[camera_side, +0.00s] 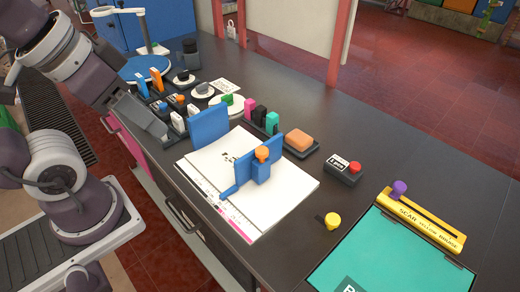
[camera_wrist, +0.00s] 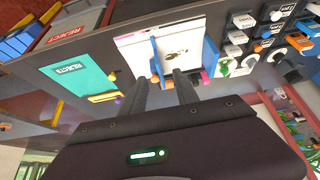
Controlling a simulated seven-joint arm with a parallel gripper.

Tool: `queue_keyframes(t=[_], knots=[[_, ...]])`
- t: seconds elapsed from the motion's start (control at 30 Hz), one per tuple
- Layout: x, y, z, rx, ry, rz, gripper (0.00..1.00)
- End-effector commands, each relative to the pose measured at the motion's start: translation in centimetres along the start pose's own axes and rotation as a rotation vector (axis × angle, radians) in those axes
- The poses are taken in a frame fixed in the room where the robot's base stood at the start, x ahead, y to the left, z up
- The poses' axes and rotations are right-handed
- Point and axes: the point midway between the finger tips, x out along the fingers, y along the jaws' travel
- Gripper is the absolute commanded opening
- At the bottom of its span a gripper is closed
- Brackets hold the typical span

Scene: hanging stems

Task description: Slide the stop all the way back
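The stop is a blue upright plate with a blue block and an orange knob (camera_side: 262,154), standing across the white paper stack (camera_side: 292,190). In the side view, the arm's end is left of the stack, apart from the stop.
A yellow rail (camera_side: 425,222) with a purple knob, a teal panel (camera_side: 385,255) and a yellow knob (camera_side: 333,220) lie to the right. A red-button box (camera_side: 344,170) and an orange block (camera_side: 299,139) stand behind the stack. Several small switches and blocks crowd the back left.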

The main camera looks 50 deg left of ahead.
Motion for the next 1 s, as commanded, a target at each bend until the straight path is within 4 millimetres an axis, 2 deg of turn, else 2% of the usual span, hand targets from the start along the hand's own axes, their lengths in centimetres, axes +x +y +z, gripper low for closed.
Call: queue_keyframes(t=[0.47,0.57,0.63,0.73,0.8,0.9,1.0], knots=[[0.0,0.0,-0.2,0.009,-0.005,0.000,0.37],[0.0,0.1,-2.2,0.106,-0.071,-0.004,0.37],[0.7,0.4,-4.8,0.248,-0.162,-0.006,0.37],[3.2,1.4,-9.2,0.497,-0.314,-0.002,0.37],[6.0,2.5,-11.7,0.667,-0.421,0.006,0.37],[10.7,4.4,-14.1,0.891,-0.563,0.023,0.37],[15.0,6.1,-14.9,1.062,-0.676,0.041,0.37]])
